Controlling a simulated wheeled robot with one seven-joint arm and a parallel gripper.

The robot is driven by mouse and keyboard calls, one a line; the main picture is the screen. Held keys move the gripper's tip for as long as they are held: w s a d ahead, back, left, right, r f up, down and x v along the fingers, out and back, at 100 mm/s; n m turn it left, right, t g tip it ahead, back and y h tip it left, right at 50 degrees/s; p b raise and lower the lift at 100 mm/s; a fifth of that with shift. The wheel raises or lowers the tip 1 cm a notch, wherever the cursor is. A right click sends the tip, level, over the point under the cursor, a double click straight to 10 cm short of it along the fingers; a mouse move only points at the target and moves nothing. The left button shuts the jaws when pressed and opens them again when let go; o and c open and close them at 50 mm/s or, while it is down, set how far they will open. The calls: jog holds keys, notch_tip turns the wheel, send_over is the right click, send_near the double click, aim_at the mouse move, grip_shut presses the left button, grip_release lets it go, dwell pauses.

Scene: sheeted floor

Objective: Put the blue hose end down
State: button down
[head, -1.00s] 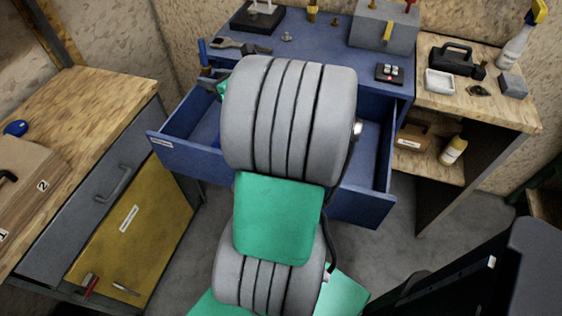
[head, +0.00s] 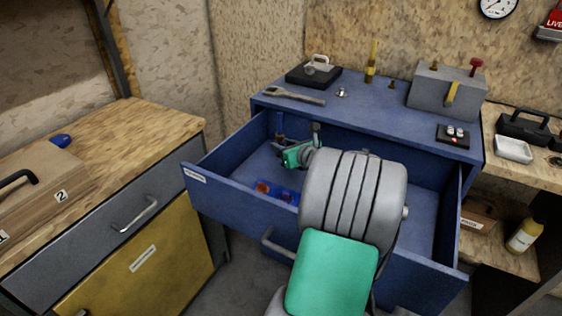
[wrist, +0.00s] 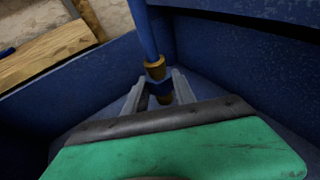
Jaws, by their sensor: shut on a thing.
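The blue hose end (wrist: 155,68) is a blue tube with a brass collar and fitting, standing roughly upright in the wrist view. My gripper (wrist: 157,86) is shut on it, with one grey finger on each side. In the head view my gripper (head: 283,150) is inside the open blue drawer (head: 225,198), at its back left. The hose end shows there only as a small dark blue piece (head: 279,124). Whether its lower tip touches the drawer floor cannot be told.
A small blue tray with orange parts (head: 277,191) lies in the drawer, left of my arm. The blue bench top (head: 375,98) above holds a wrench (head: 294,95), a grey box (head: 447,92) and small fittings. The drawer's right side looks clear.

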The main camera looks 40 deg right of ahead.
jog(key=f+b, duration=0.1)
jog(key=f, duration=0.1)
jog(key=w+f, duration=0.1)
jog(key=f, duration=0.1)
jog(key=shift+w+f+b, duration=0.1)
jog(key=shift+f+b, duration=0.15)
jog(key=shift+b, duration=0.1)
jog(key=shift+r, duration=0.15)
jog(key=c, duration=1)
grip_release()
jog(key=shift+c, duration=0.2)
jog(key=shift+s+r, duration=0.1)
jog(key=shift+s, duration=0.2)
jog(key=p+v, duration=0.2)
jog(key=v, duration=0.9)
jog(key=shift+s+a+r+p, duration=0.1)
jog(key=shift+s+p, duration=0.1)
jog(key=shift+p, duration=0.15)
